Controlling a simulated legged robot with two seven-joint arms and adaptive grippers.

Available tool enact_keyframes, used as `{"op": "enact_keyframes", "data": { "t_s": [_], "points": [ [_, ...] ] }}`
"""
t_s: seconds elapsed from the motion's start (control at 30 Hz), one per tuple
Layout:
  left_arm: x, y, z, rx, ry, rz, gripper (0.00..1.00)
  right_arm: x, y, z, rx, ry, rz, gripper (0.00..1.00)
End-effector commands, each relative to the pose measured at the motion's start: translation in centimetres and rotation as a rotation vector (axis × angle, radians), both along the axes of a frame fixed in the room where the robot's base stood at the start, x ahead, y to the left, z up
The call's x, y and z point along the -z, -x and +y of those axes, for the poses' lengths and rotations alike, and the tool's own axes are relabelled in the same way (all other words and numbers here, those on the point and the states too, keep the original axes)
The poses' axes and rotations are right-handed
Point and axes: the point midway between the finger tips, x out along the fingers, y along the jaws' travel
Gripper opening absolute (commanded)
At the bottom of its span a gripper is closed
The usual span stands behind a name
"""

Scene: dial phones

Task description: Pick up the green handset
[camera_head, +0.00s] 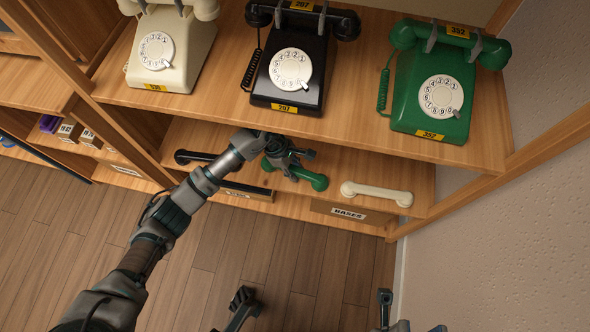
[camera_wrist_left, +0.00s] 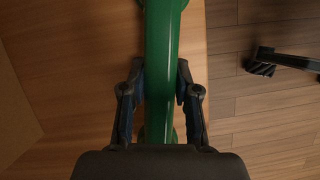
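The green handset (camera_head: 312,180) lies on the lower shelf, between a black handset and a cream handset. My left gripper (camera_head: 292,165) reaches down over it from the left and hides part of it. In the left wrist view, the green handset (camera_wrist_left: 161,60) runs lengthwise between the two fingers of my left gripper (camera_wrist_left: 160,80). One finger is on each side, with a narrow gap visible beside the grip; firm contact is not seen. My right gripper (camera_head: 411,316) shows only partly at the bottom edge, with its fingertips apart and nothing between them.
The black handset (camera_head: 195,157) and cream handset (camera_head: 378,193) lie on the same lower shelf. Cream (camera_head: 158,50), black (camera_head: 290,68) and green (camera_head: 440,95) dial phones stand on the upper shelf (camera_head: 345,125), which overhangs from behind. A wall (camera_head: 500,240) bounds the right side.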

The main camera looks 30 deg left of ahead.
Motion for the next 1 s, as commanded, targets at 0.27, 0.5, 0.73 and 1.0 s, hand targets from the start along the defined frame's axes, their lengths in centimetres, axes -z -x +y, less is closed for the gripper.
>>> {"op": "enact_keyframes", "data": {
  "t_s": [0.27, 0.5, 0.73, 1.0],
  "points": [
    [0.1, 0.0, 0.1, -0.001, 0.000, 0.001, 0.00, 0.0, 0.0, 0.0, 0.000, 0.000, -0.001, 0.40],
    [-0.8, -0.1, 0.1, -0.001, -0.001, -0.002, 0.00, -0.8, 0.3, -0.1, 0.000, -0.003, -0.012, 0.40],
    [-4.3, -0.2, 0.1, -0.002, -0.002, -0.010, 0.00, -0.5, 1.3, -0.3, 0.002, -0.001, 0.045, 0.40],
    [-5.0, 5.8, 0.4, 0.002, -0.004, -0.007, 0.00, -0.3, 2.7, -0.8, 0.005, -0.005, 0.121, 0.40]
  ]
}}
